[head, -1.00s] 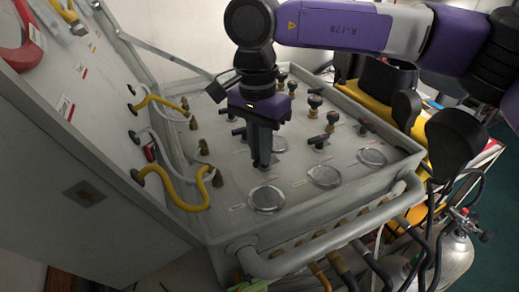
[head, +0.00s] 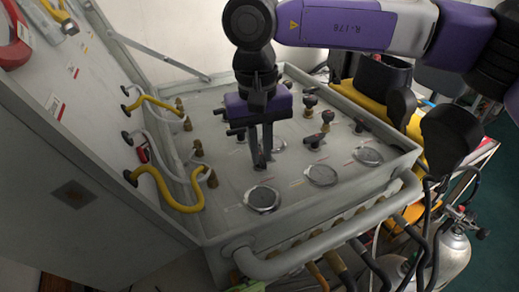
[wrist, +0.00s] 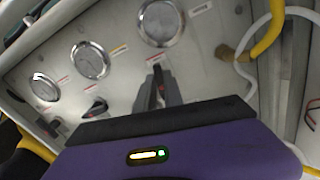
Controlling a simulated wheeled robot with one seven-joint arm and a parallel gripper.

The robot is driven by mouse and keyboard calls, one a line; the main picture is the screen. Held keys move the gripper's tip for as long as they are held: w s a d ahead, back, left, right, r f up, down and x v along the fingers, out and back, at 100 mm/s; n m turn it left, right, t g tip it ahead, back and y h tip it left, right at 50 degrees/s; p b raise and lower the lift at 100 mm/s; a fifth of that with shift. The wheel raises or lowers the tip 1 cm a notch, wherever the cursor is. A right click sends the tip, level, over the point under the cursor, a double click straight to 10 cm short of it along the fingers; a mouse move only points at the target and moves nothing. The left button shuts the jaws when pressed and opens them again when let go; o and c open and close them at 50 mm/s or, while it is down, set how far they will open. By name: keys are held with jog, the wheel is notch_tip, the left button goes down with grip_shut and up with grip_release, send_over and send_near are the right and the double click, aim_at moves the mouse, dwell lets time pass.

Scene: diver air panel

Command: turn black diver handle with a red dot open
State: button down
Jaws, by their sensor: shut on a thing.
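A black diver handle with a red mark (wrist: 160,89) stands on the grey panel in the wrist view, between my gripper's fingers. My gripper (head: 261,163) points down at the panel in the head view, behind the front-left gauge, and hides most of that handle. The gripper (wrist: 166,88) is shut on the handle, fingers on both sides of it. How far the handle is turned is hard to tell.
Round gauges (head: 262,198) line the panel's front. Other black handles (head: 316,141) stand to the right; one also shows in the wrist view (wrist: 96,108). Yellow hoses (head: 165,190) loop at the left by the upright panel. A grey pipe rail (head: 330,240) runs along the front.

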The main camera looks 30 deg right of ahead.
jog(key=shift+d+n, duration=0.1)
jog(key=shift+n, duration=0.5)
jog(key=c, duration=1.5)
grip_release()
jog(key=shift+o, duration=0.2)
jog(key=shift+a+r, duration=0.2)
jog(key=shift+r, duration=3.75)
